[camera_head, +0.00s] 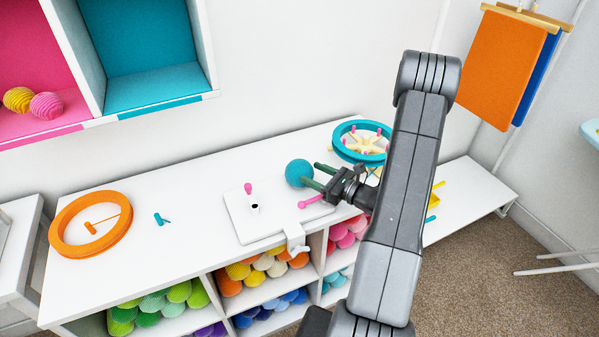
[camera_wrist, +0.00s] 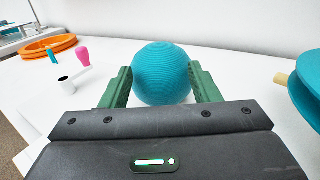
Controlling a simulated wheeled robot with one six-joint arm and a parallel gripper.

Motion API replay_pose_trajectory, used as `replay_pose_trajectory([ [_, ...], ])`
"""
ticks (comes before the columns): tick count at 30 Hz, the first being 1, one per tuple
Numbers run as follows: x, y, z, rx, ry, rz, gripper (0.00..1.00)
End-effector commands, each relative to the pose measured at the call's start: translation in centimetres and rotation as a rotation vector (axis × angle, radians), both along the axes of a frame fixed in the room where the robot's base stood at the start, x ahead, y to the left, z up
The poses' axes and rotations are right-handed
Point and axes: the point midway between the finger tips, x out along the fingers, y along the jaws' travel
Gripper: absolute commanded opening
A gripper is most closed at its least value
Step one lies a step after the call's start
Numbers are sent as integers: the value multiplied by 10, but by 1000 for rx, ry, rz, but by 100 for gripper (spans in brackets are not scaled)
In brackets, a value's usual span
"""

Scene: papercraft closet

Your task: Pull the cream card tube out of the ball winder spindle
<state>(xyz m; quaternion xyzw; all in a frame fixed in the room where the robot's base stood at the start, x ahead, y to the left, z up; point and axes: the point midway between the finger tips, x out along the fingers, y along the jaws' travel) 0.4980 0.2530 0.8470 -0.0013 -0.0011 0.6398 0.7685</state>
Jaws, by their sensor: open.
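The ball winder is a white plate (camera_head: 240,225) clamped at the shelf top's front edge, with a pink knob and a pink handle (camera_head: 311,202). A short, pale upright cylinder with a dark top (camera_head: 255,208) stands on it and also shows in the wrist view (camera_wrist: 66,85). I cannot tell whether this is the cream card tube or the bare spindle. A teal yarn ball (camera_head: 299,173) is at my gripper's fingertips. My gripper (camera_head: 316,175) is open, its green fingers on either side of the ball (camera_wrist: 162,73). Contact is unclear.
A teal wheel (camera_head: 337,133) with pink pegs stands right of the ball. An orange ring (camera_head: 60,239) and a small teal piece (camera_head: 162,219) lie to the left. Yarn-filled cubbies are below. The white top between ring and winder is mostly clear.

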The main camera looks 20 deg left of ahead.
Motion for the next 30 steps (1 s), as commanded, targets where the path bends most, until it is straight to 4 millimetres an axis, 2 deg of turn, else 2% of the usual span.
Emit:
replay_pose_trajectory([
  [5, 2, 12, 0, 0, 0, 1, 56],
  [12, 8, 48, 1, 0, 0, 2, 56],
  [15, 10, 56, 0, -1, -1, 1, 56],
  [23, 11, 58, 0, 0, 0, -1, 56],
  [30, 11, 58, 0, 0, 0, -1, 11],
])
